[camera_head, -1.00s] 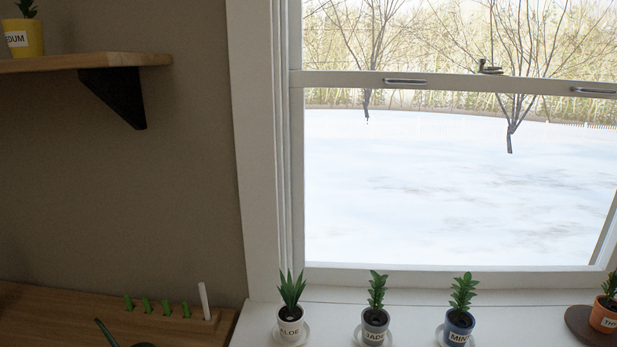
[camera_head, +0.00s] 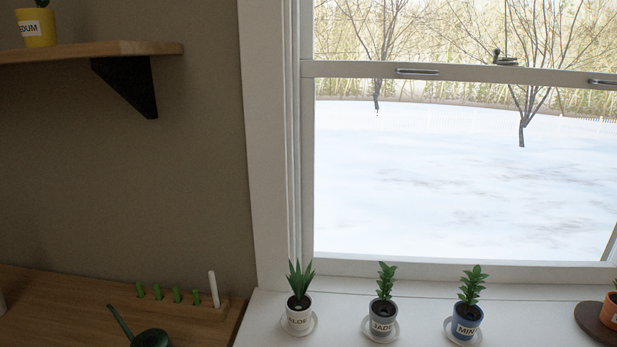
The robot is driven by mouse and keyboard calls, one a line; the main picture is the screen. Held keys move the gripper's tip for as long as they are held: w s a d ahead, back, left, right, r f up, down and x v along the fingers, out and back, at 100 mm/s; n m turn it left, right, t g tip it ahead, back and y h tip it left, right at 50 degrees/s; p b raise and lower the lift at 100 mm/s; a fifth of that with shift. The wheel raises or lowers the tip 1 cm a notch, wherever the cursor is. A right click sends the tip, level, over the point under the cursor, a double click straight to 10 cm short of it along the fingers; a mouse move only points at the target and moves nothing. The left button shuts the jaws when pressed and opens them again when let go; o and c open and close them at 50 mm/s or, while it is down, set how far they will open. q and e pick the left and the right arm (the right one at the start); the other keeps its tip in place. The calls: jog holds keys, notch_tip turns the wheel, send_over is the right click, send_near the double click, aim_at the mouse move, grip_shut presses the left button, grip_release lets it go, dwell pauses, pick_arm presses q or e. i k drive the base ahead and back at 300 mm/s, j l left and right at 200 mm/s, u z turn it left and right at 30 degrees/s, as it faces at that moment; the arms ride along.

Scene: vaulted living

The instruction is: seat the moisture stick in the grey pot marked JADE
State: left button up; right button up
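The grey pot marked JADE (camera_head: 382,328) stands upright on a pale saucer (camera_head: 368,331) on the white windowsill, with a leafy green plant in it. It is between the white ALOE pot (camera_head: 298,321) and the blue MINT pot (camera_head: 466,331). On the wooden surface at the lower left, a white stick (camera_head: 213,289) stands upright at the right end of a row of several short green pieces (camera_head: 176,295). It may be the moisture stick; I cannot tell for certain. Neither of my grippers is in the head view.
A dark green watering can (camera_head: 150,338) sits on the wooden surface (camera_head: 60,305) in front of the row. An orange pot (camera_head: 610,314) stands on a dark round base at the right edge. A wall shelf (camera_head: 90,52) holds a yellow pot (camera_head: 38,30). Bare sill lies between the pots.

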aim_at(383, 311)
jog(key=i+j+u, duration=0.35)
jog(key=i+j, duration=0.25)
jog(key=j+z, duration=0.1)
jog(key=z, duration=1.3)
jog(key=u, duration=1.4)
